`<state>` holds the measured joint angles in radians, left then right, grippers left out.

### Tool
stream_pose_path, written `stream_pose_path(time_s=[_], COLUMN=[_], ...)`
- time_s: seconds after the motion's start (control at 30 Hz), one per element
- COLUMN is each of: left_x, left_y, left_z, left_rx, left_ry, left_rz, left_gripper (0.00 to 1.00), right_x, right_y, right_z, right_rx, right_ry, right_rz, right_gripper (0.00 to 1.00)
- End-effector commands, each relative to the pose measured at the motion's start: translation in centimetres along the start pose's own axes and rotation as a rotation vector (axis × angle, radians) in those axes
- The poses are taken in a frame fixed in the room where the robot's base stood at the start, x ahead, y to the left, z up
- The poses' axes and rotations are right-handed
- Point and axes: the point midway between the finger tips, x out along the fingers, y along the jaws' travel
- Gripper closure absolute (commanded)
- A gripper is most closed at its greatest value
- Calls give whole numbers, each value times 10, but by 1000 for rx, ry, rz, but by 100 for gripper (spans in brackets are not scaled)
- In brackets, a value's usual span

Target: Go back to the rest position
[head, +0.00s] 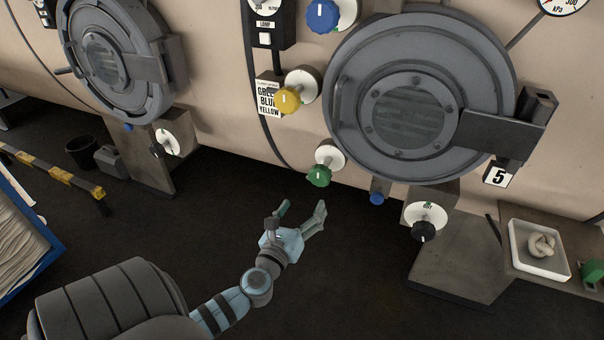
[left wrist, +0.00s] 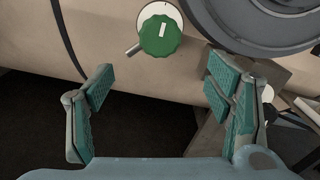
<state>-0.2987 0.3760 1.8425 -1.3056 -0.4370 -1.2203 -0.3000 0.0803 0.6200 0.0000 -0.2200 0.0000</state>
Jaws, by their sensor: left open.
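My left gripper (head: 301,213) is open and empty in the head view, in front of the dyeing machine and a little below the green knob (head: 319,176). In the left wrist view its two green-padded fingers (left wrist: 160,92) stand wide apart. The green knob shows there beyond and above the fingers (left wrist: 160,36), apart from them. My right gripper is in neither view.
The beige machine (head: 225,90) carries a large round door (head: 355,110), a yellow knob (head: 288,101), a blue knob (head: 322,15) and a black knob (head: 424,231). A white tray (head: 518,258) stands at right. A striped barrier (head: 60,172) is at left. Dark floor lies below.

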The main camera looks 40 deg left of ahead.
Motion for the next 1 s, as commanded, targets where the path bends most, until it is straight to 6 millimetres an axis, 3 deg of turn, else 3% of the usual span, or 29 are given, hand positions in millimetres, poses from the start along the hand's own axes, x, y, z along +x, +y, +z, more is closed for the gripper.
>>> stream_pose_path(time_s=[0.43, 0.53, 0.57, 0.67, 0.7, 0.77, 0.8, 0.87, 0.9, 1.0], left_x=[1, 0, -1, -17, -32, -64, -90, -136, -171, -261], left_y=[0, 2, 11, 49, 67, 92, 107, 125, 134, 147], left_z=[0, -13, -30, -108, -145, -201, -236, -284, -312, -368], left_rx=[-18, -224, -333, -716, -885, -1139, -1298, -1516, -1644, -1879], left_ry=[0, 42, 87, 249, 308, 369, 387, 381, 355, 227], left_rz=[0, 3, 29, 197, 303, 492, 632, 856, 1011, 1383], left_gripper=[27, 27, 27, 27, 27, 27, 27, 27, 27, 27], right_x=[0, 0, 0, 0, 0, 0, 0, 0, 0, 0], right_y=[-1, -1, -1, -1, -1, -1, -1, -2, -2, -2], right_z=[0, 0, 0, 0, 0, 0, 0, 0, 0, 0], right_rx=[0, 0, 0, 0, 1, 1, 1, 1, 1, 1], right_ry=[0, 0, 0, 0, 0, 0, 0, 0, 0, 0], right_rz=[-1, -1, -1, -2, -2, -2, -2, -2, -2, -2], right_gripper=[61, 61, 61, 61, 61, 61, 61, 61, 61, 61])
